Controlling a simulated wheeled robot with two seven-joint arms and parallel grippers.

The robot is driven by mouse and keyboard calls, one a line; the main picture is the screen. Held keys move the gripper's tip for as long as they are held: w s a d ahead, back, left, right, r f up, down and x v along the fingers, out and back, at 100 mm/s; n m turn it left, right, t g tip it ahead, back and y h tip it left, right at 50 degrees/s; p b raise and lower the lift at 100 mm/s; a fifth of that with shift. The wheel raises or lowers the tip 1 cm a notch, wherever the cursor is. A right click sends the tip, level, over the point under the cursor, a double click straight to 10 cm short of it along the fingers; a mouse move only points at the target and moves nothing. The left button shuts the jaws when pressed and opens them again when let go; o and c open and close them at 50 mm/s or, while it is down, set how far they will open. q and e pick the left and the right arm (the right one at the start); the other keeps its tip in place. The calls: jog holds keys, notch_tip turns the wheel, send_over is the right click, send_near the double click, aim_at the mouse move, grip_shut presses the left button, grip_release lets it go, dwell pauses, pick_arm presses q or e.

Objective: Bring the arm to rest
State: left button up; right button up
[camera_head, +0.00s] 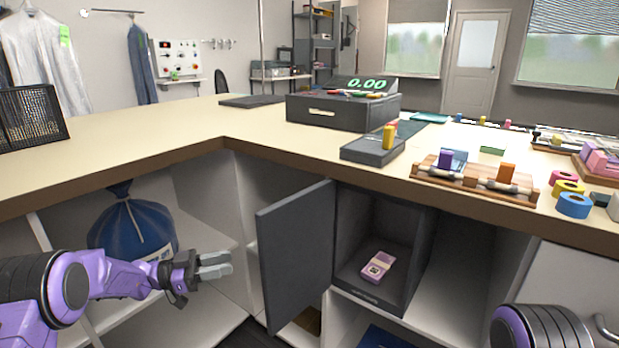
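My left arm is purple and comes in from the left. Its gripper (214,265) is in front of the open shelf under the counter, left of an open dark cabinet door. Its grey fingers lie close together with nothing visible between them, but any small gap is too small to tell. Of my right arm only a dark and purple link (541,328) shows at the bottom right; its gripper is out of view.
The grey safe door (294,258) stands open towards me, right of my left gripper. A purple device (378,267) lies inside the safe (352,225). A blue sack (130,232) sits on the left shelf. The counter edge (300,165) runs above my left gripper.

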pick_arm(q)
notch_tip(320, 180, down, 12)
jog(key=n+t+y, duration=0.9)
jog(key=n, duration=0.4)
jog(key=s+a+f+n+g+y, duration=0.25)
jog(key=s+f+n+y, duration=0.2)
jog(key=s+f, duration=0.5)
jog(key=s+a+f+n+g+y, duration=0.1)
jog(key=s+f+n+g+y, duration=0.45)
jog(key=s, duration=0.75)
jog(key=s+f+m+g+y, duration=0.1)
jog(key=s+f+g+y, duration=0.2)
jog(key=s, duration=1.5)
notch_tip(320, 180, up, 18)
jog(key=g+h+p, duration=0.1)
jog(key=p, duration=1.7)
jog(key=shift+s+m+p, duration=0.2)
jog(key=shift+m+p, duration=0.1)
jog(key=shift+p, duration=0.1)
